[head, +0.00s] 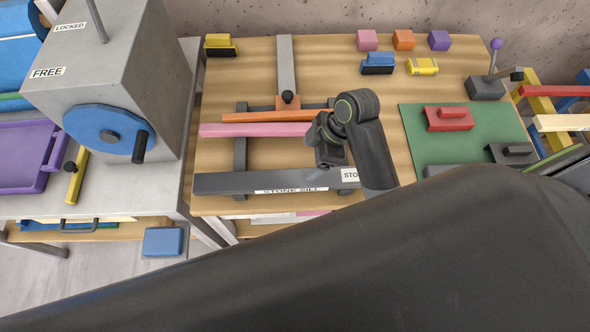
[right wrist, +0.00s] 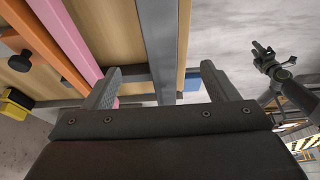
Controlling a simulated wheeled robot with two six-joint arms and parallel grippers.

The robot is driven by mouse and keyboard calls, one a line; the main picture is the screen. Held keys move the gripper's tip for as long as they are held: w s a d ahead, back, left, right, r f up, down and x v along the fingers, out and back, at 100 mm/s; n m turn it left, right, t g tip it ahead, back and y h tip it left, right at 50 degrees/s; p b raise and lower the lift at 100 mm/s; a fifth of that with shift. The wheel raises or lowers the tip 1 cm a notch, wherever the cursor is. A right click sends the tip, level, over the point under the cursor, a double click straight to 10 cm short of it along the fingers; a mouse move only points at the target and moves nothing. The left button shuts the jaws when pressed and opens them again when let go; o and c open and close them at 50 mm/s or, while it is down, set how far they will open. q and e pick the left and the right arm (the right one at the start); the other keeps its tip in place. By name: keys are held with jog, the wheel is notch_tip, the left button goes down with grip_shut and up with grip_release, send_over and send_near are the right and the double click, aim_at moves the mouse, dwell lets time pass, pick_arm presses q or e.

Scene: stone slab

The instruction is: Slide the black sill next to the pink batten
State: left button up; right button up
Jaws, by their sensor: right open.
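The black sill (head: 225,182), a long dark grey bar labelled STONE SILL, lies across the front of the wooden table. The pink batten (head: 255,130) lies behind it, roughly parallel, with a clear gap between them. My right gripper (head: 328,150) is over the right part of this gap and hides some of the pink batten's right end. In the right wrist view its open fingers (right wrist: 160,85) are on either side of the sill (right wrist: 158,45), with the pink batten (right wrist: 72,40) outside the left finger. My left gripper (right wrist: 262,50) shows small there; its jaw state is unclear.
An orange batten (head: 275,116) lies just behind the pink one. A dark crosswise rail (head: 240,155) runs under the bars. A green mat (head: 450,135) with a red block (head: 449,118) is at right.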

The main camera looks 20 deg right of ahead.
aim_at(291, 178)
jog(key=p+x, duration=0.1)
jog(key=x, duration=1)
jog(key=shift+a, duration=0.1)
jog(key=shift+p+x, duration=0.3)
jog(key=shift+x, duration=0.55)
jog(key=shift+c, duration=0.3)
grip_shut()
